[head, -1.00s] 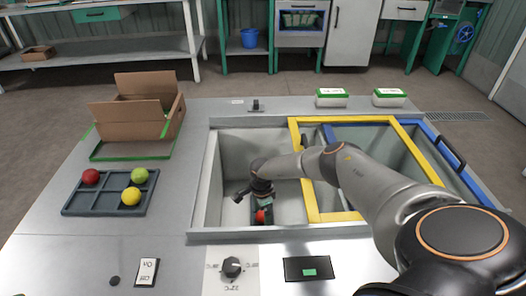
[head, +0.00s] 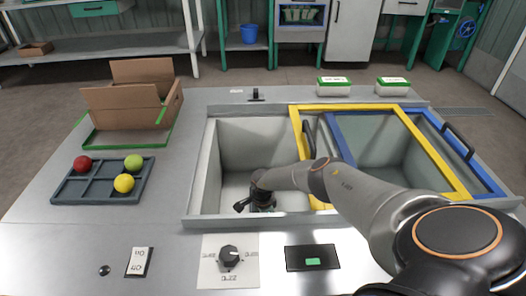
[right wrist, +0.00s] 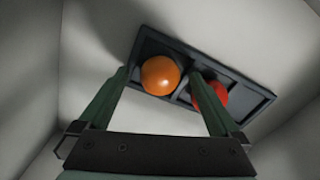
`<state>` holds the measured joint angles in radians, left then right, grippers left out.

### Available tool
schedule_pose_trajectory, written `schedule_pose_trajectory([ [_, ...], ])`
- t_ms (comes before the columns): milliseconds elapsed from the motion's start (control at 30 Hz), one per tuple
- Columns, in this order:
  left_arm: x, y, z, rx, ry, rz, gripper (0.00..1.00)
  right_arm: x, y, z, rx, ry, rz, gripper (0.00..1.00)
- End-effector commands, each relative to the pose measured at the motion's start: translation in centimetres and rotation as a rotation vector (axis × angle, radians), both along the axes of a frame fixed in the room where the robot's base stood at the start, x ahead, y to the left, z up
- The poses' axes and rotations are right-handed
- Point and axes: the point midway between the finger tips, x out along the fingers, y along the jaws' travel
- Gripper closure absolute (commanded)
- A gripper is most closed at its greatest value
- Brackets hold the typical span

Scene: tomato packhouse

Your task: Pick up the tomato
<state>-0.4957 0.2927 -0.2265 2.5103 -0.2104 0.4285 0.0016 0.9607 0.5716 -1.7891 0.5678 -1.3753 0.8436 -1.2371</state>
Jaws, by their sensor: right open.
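My right gripper (head: 262,206) is down inside the open left part of the sunken bin, near its front wall. In the right wrist view its green fingers (right wrist: 160,73) are apart and empty. An orange tomato (right wrist: 160,75) lies in a dark compartment tray (right wrist: 262,98) on the bin floor and shows between the fingertips. I cannot tell whether the fingers touch it. A red tomato (right wrist: 212,95) lies in the same tray to the right, partly behind the right finger. In the head view the front wall and my arm hide both tomatoes. My left gripper is not in view.
The bin's walls (head: 210,170) are close around my gripper. Yellow-framed (head: 435,150) and blue-framed (head: 345,140) sliding lids cover the right side. Another tray (head: 75,188) with red, green and yellow balls and a cardboard box (head: 130,105) stand left. A dial (head: 229,257) sits in front.

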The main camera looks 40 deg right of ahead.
Motion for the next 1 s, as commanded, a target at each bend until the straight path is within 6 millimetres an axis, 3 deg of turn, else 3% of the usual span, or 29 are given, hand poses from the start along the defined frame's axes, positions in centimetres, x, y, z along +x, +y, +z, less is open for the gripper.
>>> schedule_pose_trajectory([
  [33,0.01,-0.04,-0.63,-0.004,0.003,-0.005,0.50,0.02,-0.02,-0.73,0.000,0.000,-0.001,0.02],
  [267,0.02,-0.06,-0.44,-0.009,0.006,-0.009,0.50,0.02,-0.02,-0.58,0.001,-0.001,-0.001,0.02],
  [800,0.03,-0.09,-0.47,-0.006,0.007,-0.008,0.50,0.03,-0.03,-0.56,0.000,-0.001,-0.001,0.61],
  [1000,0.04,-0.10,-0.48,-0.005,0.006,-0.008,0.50,0.05,-0.04,-0.54,0.000,-0.001,-0.001,0.64],
])
